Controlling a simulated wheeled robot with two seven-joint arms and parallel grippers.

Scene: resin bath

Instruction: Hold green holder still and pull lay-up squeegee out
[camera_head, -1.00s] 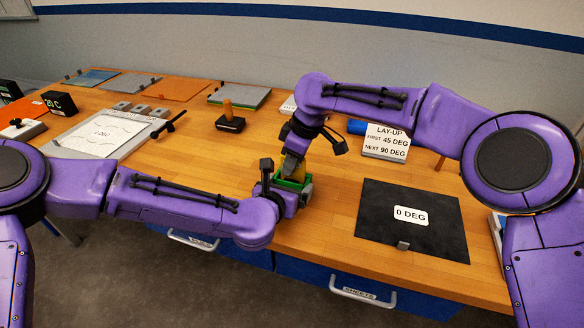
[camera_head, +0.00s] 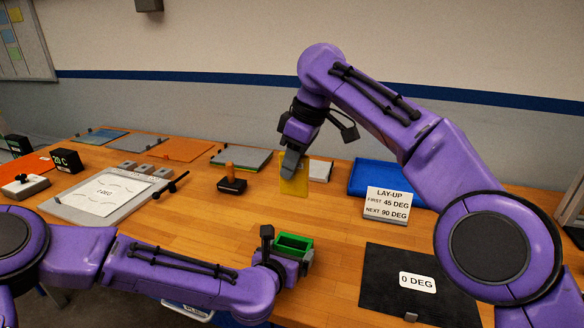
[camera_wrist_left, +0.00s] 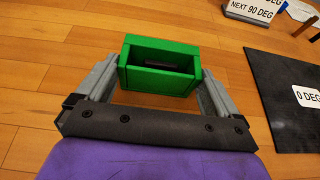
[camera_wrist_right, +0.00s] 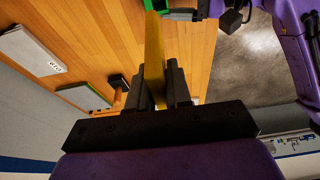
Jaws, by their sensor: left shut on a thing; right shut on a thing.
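The green holder (camera_head: 294,243) is an open-topped box standing on the wooden table near its front edge. My left gripper (camera_head: 300,262) is shut on its sides; the left wrist view shows a finger on each side of the holder (camera_wrist_left: 160,82), and its slot looks empty. The yellow lay-up squeegee (camera_head: 295,180) is in the air above and behind the holder, clear of it. My right gripper (camera_head: 292,163) is shut on the squeegee's upper part; the right wrist view shows the squeegee (camera_wrist_right: 154,50) edge-on between the fingers.
A black sheet (camera_head: 405,283) marked 0 DEG lies right of the holder. A LAY-UP sign (camera_head: 387,203) and a blue tray (camera_head: 375,176) are at the back right. An orange-handled tool (camera_head: 231,184) stands left of the squeegee. Bare table surrounds the holder's left and back.

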